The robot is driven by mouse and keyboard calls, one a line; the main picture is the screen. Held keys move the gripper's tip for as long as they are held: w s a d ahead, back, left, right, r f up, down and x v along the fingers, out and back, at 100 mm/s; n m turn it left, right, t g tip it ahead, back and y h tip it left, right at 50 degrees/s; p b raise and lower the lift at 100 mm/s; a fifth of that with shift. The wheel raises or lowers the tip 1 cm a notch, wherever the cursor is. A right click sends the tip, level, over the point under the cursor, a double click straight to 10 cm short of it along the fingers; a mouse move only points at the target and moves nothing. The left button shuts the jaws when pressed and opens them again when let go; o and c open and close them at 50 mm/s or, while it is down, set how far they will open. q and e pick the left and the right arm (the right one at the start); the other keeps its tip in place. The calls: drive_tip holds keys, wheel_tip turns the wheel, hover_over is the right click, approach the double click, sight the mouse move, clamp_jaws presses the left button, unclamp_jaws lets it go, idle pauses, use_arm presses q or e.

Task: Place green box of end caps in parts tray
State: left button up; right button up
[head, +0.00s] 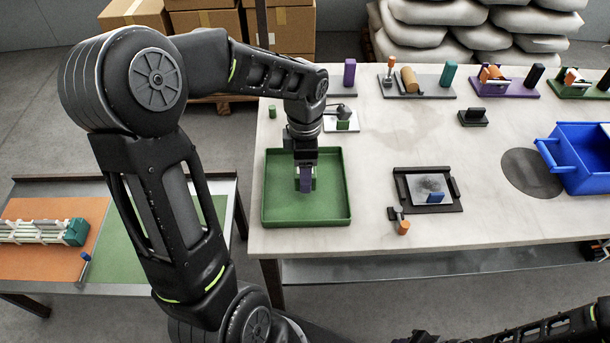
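The parts tray appears to be the large green open tray (335,215) at the near left of the pale table. My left gripper (305,186) points down inside the tray's outline, near its middle.
Behind the tray stands a small green block on a white plate (342,127). A green cylinder (272,112) stands at the table's left edge. A black-framed plate (428,190) lies right of the tray, a blue bin (582,158) at far right. Several fixtures line the back.

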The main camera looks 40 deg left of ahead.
use_arm(q)
wheel_tip(320, 180, down, 3)
drive_tip(key=shift+r, duration=0.1)
drive_tip(key=shift+f, duration=0.2)
drive_tip(key=o, duration=1.4)
drive_tip(key=shift+r, duration=0.15)
